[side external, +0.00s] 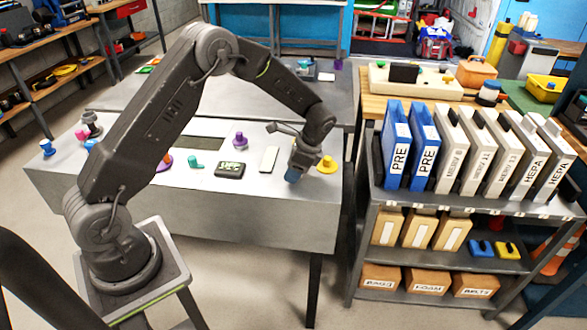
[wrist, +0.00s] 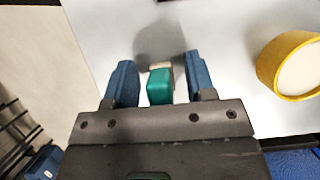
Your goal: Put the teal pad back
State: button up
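A small teal block (wrist: 160,87), which looks like the teal pad, sits between the two blue fingers of my gripper (wrist: 160,80) in the wrist view. A gap shows on each side of it, so my gripper is open around it and not touching it. A pale grey-beige piece shows at its far end. In the side view my gripper (side external: 293,174) points down near the front right of the metal bench, and the block is hidden there. Another teal piece (side external: 195,161) stands further left on the bench.
A yellow round piece (side external: 326,164) stands close right of my gripper; it also shows in the wrist view (wrist: 289,66). A pale flat bar (side external: 269,159), a dark display box (side external: 230,170) and a purple knob (side external: 240,141) lie to the left. The bench (side external: 120,183) has a dark rectangular opening.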

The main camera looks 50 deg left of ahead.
jog(key=shift+r, duration=0.15)
jog(key=s+d+r+n+t, duration=0.1)
jog(key=d+r, duration=0.2)
jog(key=r, duration=0.6)
jog(key=d+r+n+t, duration=0.1)
jog(key=d+r, duration=0.1)
jog(key=r, duration=0.7)
jog(key=s+d+r+n+t+h, duration=0.1)
jog(key=s+d+r+n+t, duration=0.1)
jog(key=s, duration=0.5)
jog(key=s+d+r+n+t+h, duration=0.1)
jog(key=s+d+r+n+t, duration=0.1)
jog(key=s, duration=0.6)
jog(key=s+d+r+n+t+h, duration=0.1)
jog(key=s+d+r+n+t, duration=0.1)
jog(key=s, duration=0.6)
jog(key=shift+s+d+n+t, duration=0.2)
jog(key=shift+d+n+t, duration=0.2)
jog(key=shift+n, duration=0.1)
